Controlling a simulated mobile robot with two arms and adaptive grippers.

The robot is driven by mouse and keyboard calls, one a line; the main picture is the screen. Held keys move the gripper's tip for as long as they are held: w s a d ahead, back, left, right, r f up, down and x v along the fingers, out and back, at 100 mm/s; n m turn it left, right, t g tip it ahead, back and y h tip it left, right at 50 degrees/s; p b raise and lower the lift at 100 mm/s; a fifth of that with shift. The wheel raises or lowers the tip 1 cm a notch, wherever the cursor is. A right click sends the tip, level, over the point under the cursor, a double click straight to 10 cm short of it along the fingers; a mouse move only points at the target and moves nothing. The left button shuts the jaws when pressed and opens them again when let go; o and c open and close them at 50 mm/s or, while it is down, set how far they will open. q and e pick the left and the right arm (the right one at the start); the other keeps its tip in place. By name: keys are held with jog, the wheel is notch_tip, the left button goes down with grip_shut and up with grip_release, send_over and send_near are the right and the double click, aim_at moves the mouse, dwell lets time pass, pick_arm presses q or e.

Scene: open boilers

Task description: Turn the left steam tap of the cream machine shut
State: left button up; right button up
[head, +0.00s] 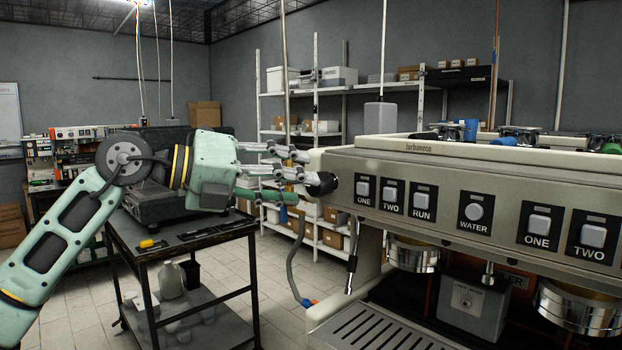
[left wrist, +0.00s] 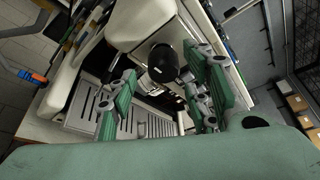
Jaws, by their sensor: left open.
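The cream machine (head: 430,165) fills the right side of the head view, with a row of labelled buttons on its front. The black knob of its left steam tap (head: 322,184) sticks out at its left end. A thin steam pipe (head: 351,272) hangs below it. My left gripper (head: 305,174) is open, with its fingers above and below the knob. In the left wrist view the black knob (left wrist: 163,63) lies between the spread green fingers of my left gripper (left wrist: 160,95). I cannot tell whether any finger touches it. My right gripper is not in view.
A dark cart (head: 190,240) with a black machine on top stands behind my left arm. Shelves with boxes (head: 335,140) line the back wall. A drip tray (head: 365,330) lies low under the cream machine. Tiled floor is free between cart and machine.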

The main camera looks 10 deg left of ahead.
pick_arm(q)
jog(key=shift+p+x, duration=0.4)
jog(key=shift+x, duration=1.5)
jog(key=c, duration=1.1)
